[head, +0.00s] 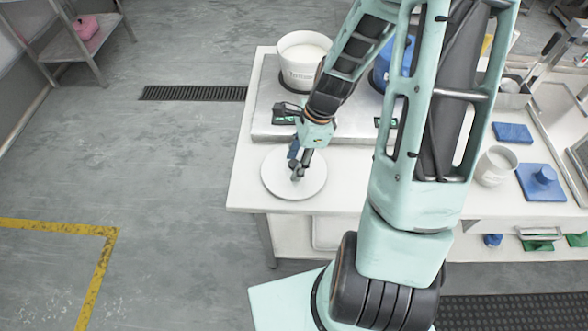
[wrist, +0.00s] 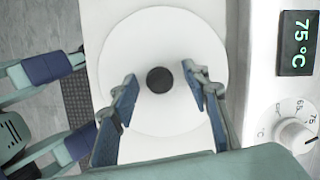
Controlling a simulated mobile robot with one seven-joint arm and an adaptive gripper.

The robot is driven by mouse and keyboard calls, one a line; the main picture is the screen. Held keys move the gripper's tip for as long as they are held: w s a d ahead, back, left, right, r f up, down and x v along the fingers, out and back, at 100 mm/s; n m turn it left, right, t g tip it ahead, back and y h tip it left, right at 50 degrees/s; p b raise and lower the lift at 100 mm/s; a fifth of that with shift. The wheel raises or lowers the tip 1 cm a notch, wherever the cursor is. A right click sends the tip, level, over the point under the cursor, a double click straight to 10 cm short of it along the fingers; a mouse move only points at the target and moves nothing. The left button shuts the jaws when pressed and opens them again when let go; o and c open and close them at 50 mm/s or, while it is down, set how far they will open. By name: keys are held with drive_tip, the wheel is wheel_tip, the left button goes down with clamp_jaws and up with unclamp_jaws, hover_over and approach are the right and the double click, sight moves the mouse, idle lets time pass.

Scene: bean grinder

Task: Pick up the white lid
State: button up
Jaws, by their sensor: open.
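The white lid (head: 313,184) is a round disc lying flat on the white table near its left front corner. In the wrist view the lid (wrist: 160,35) shows a dark round knob (wrist: 159,80) at its centre. My gripper (head: 298,172) is over the lid in the head view, pointing down. In the wrist view my gripper (wrist: 158,84) is open, with one blue-padded finger on each side of the knob and visible gaps between. In the head view the knob is mostly hidden by the gripper. I cannot tell the exact height of the fingertips.
A white pot (head: 303,72) stands on a heating unit (head: 264,128) behind the lid. A blue pot (head: 381,74) is partly hidden by my arm. The unit's 75 °C display (wrist: 298,44) and dial (wrist: 296,133) are close beside the lid. A white mug (head: 494,168) stands further right.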

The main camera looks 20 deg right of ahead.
clamp_jaws()
drive_tip(key=shift+r, duration=0.15)
